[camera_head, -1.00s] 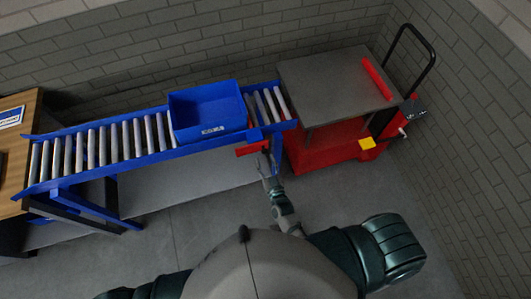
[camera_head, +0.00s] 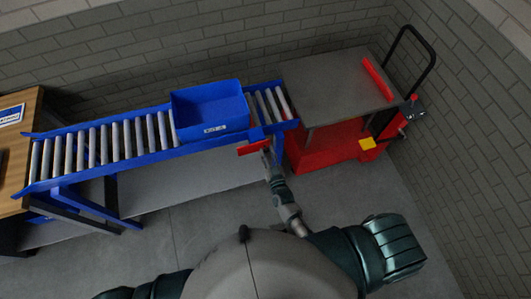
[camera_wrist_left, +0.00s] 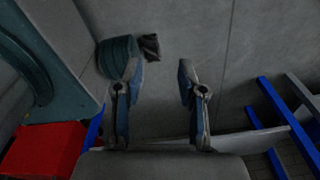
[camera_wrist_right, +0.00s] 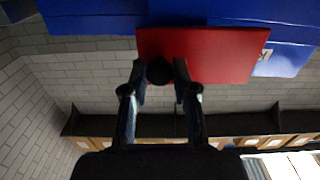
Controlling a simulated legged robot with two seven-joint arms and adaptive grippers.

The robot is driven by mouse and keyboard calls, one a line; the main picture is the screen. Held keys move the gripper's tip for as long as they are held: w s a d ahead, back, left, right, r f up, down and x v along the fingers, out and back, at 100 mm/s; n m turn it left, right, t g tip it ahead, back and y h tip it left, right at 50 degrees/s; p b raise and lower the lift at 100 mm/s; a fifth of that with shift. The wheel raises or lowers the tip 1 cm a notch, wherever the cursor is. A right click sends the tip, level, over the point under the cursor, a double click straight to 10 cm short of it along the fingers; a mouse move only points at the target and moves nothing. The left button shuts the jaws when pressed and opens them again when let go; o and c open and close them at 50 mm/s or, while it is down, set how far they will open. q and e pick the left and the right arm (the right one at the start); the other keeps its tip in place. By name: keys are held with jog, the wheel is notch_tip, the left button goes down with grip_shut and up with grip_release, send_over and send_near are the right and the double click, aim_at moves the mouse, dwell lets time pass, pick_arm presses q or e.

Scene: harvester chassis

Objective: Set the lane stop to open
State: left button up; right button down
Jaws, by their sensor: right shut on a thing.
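The lane stop is a red plate (camera_head: 253,148) on the front rail of the blue roller conveyor, near its right end. In the right wrist view the red plate (camera_wrist_right: 225,52) spans the top middle, with a round black knob (camera_wrist_right: 160,70) at its lower left. My right gripper (camera_wrist_right: 160,76) is shut on this knob, one finger on each side. In the head view my right gripper (camera_head: 267,152) is small and touches the plate's right end. My left gripper (camera_wrist_left: 155,75) is open and empty, with grey floor beyond its fingers.
A blue bin (camera_head: 209,108) sits on the rollers of the conveyor (camera_head: 120,155), behind the plate. A red cart (camera_head: 335,92) with a grey top stands against the conveyor's right end. A wooden table (camera_head: 20,100) is at the left. The floor in front is clear.

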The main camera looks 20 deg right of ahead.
jog(key=shift+a+r, duration=0.15)
jog(key=shift+a, duration=0.3)
jog(key=s+d+p, duration=0.1)
jog(key=s+p, duration=0.2)
jog(key=s, duration=0.7)
jog(key=shift+s+p, duration=0.2)
jog(key=shift+p, duration=0.2)
jog(key=c, duration=0.9)
grip_release()
jog(key=shift+d, duration=0.2)
jog(key=shift+c, duration=0.2)
pick_arm(q)
jog(key=r, duration=0.1)
jog(key=d+r, duration=0.1)
jog(key=r, duration=0.2)
jog(key=shift+d, duration=0.25)
pick_arm(e)
jog(key=s, duration=1.2)
jog(key=shift+d, duration=0.15)
jog(key=shift+f, duration=0.2)
